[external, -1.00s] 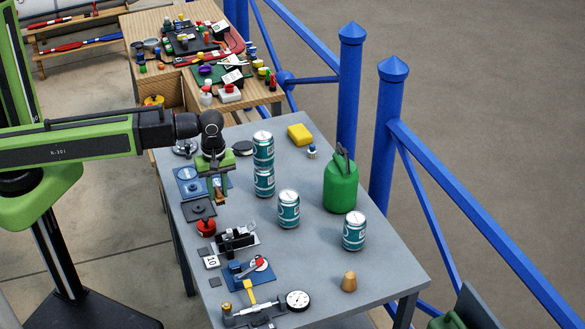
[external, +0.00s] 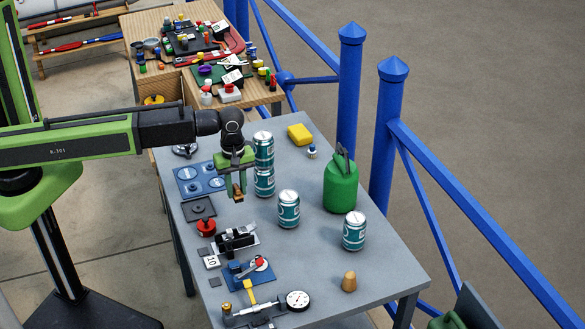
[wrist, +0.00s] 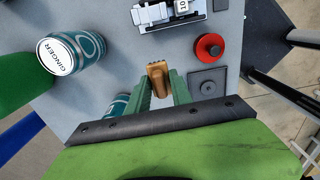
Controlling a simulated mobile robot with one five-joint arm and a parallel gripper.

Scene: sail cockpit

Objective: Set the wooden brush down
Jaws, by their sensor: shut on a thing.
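My gripper (external: 238,196) points down over the grey table (external: 375,270), left of the stacked teal cans. It is shut on the wooden brush (external: 238,194), a small brown piece between the green fingers. In the wrist view the brush (wrist: 158,77) sticks out past the fingertips (wrist: 159,92). The brush appears to be held above the tabletop; the exact gap cannot be told. Much of the brush is hidden by the fingers.
Two stacked teal cans (external: 264,165) stand close right of my gripper, with another can (external: 288,209) nearby and one farther right (external: 354,231). A green canister (external: 341,185) stands behind. A red knob (external: 206,227) and black-and-silver fixture (external: 236,240) lie at the front left.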

